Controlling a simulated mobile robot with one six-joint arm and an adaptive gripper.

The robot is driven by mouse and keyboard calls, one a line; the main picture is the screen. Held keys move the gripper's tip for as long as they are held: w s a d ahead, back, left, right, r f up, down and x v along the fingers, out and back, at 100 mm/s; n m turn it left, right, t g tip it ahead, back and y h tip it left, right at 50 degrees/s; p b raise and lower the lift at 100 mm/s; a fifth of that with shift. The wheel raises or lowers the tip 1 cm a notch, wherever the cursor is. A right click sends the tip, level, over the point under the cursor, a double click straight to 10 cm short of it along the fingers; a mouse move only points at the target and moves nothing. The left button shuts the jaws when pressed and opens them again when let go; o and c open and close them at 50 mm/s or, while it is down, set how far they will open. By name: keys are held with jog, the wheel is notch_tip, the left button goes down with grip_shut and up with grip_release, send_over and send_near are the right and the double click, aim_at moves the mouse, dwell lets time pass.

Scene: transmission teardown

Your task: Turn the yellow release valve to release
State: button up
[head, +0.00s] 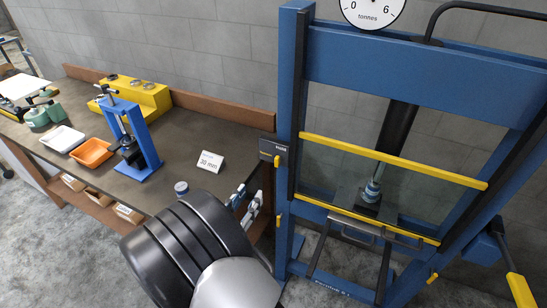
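The blue press (295,120) stands at the right. A small dark box with a pale label (272,146) is on its left post, with a short yellow lever (277,161) hanging down. Another small yellow piece (279,221) sits lower on that post, and a third (432,278) is at the lower right. I cannot tell which is the release valve. My dark arm link fills the bottom centre. Silver-and-blue metal pieces (245,205) show beside it, left of the press. They may be my gripper, but its fingers are not clear. No contact with a yellow lever shows.
A clear guard with yellow rails (390,159) covers the press front. A blue pump (485,248) with a yellow handle (520,291) is at the right. The bench (200,130) holds a small blue press (140,140), orange tray (92,152), white tray (63,139) and 30 mm card (210,162).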

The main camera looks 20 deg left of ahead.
aim_at(276, 159)
jog(key=w, duration=0.5)
jog(key=w+d+b, duration=0.1)
jog(key=w, duration=0.5)
jog(key=w+b, duration=0.1)
jog(key=w, duration=0.5)
jog(key=shift+d, duration=0.3)
jog(key=shift+s, duration=0.1)
jog(key=shift+c, duration=0.6)
grip_shut()
